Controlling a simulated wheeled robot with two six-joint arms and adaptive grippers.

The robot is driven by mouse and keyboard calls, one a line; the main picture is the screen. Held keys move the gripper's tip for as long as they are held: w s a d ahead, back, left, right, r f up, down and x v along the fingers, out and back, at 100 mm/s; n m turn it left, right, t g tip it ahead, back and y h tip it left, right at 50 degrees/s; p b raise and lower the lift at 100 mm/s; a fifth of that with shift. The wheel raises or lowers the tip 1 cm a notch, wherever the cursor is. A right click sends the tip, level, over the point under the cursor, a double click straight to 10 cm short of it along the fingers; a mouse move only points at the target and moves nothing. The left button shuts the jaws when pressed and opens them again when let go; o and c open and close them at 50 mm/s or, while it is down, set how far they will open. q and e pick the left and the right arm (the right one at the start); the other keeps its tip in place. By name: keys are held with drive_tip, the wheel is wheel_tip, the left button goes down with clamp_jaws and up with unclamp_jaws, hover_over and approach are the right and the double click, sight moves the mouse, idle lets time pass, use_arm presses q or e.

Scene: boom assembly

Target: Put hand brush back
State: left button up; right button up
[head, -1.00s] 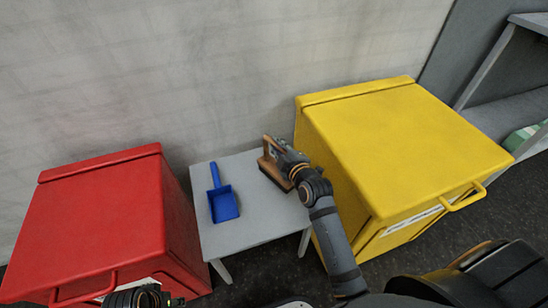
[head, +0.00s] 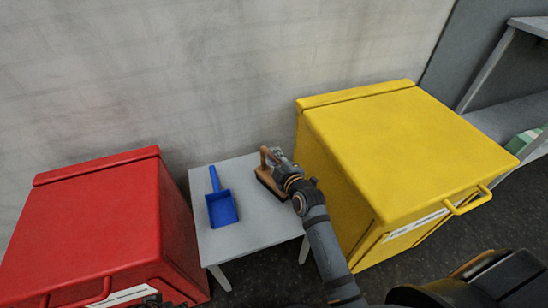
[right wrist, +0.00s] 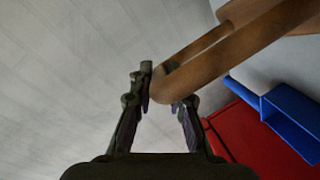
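The hand brush (head: 270,176) has a wooden body and handle with dark bristles. It is at the right part of a small grey table, low over or on the top; I cannot tell if it touches. My right gripper (head: 277,157) is at its handle. In the right wrist view, the two fingers (right wrist: 164,95) close around the end of the wooden handle (right wrist: 215,55). A blue dustpan (head: 221,205) lies on the table left of the brush, also seen in the right wrist view (right wrist: 290,115). Only a dark bit of my left gripper (head: 165,302) shows at the bottom edge.
The grey table (head: 250,228) stands between a red box (head: 95,215) on the left and a yellow box (head: 400,145) on the right. A pale wall is behind. A grey shelf (head: 505,112) stands at the far right. The table front is clear.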

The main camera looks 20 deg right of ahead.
drive_tip(key=o, duration=0.4)
use_arm(q)
drive_tip(key=r, duration=0.1)
drive_tip(key=p, duration=0.1)
drive_tip(key=a+r+g+p, duration=0.1)
drive_tip(key=shift+s+r, duration=0.3)
drive_tip(key=shift+s, duration=0.05)
use_arm(e)
drive_tip(key=v, duration=1.2)
drive_tip(key=shift+r, duration=0.15)
